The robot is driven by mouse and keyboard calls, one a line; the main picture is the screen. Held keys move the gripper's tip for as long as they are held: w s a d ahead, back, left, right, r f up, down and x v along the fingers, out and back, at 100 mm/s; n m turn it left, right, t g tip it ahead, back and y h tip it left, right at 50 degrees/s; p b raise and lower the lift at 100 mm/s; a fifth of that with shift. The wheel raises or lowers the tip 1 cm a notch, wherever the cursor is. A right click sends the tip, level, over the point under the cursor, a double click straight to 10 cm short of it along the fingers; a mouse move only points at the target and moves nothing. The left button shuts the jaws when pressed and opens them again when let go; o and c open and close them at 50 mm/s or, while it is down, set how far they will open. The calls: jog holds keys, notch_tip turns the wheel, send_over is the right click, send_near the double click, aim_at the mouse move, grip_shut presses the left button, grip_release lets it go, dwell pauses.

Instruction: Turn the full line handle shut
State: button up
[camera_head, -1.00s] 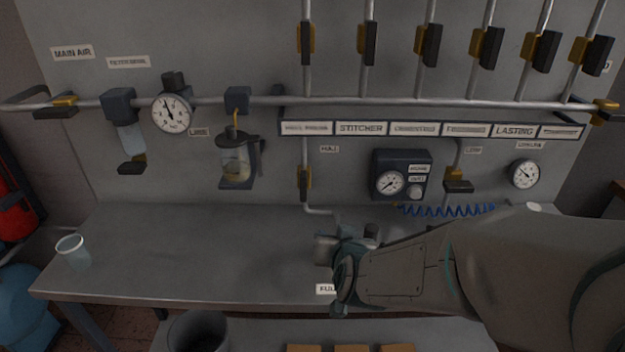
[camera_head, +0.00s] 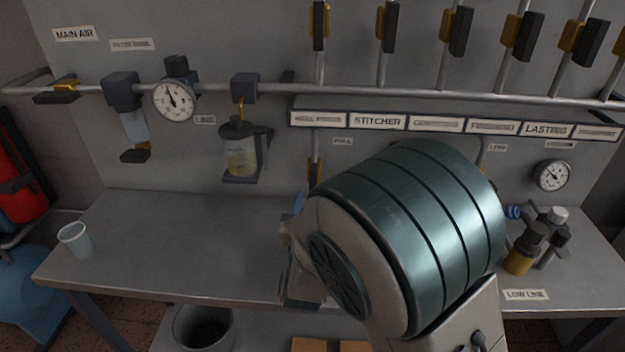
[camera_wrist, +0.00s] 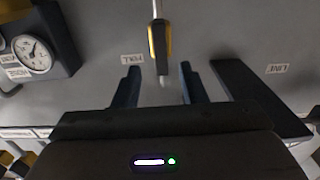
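The full line handle, a black bar on a yellow valve body (camera_head: 315,172), sits on a vertical pipe on the back panel, left of its "FULL" label (camera_head: 342,141). My arm covers its lower part in the head view. In the wrist view, which is upside down, the handle (camera_wrist: 162,45) shows whole and lies along its pipe. My gripper (camera_wrist: 158,86) is open. Its two dark blue fingers stand apart, one to each side of the handle's line, with the handle beyond the tips and no contact visible. In the head view my arm mostly hides the gripper.
A gauge box (camera_wrist: 40,50) is left of the handle in the wrist view. The lubricator (camera_head: 240,155) hangs left of the handle in the head view. Several similar valves hang above. The bench's left-middle (camera_head: 180,240) is clear.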

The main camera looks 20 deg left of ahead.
aim_at(313, 184)
jog(key=p+x, duration=0.1)
jog(key=x, duration=0.6)
jog(key=shift+w+a, duration=0.1)
jog(key=shift+w, duration=0.2)
grip_shut()
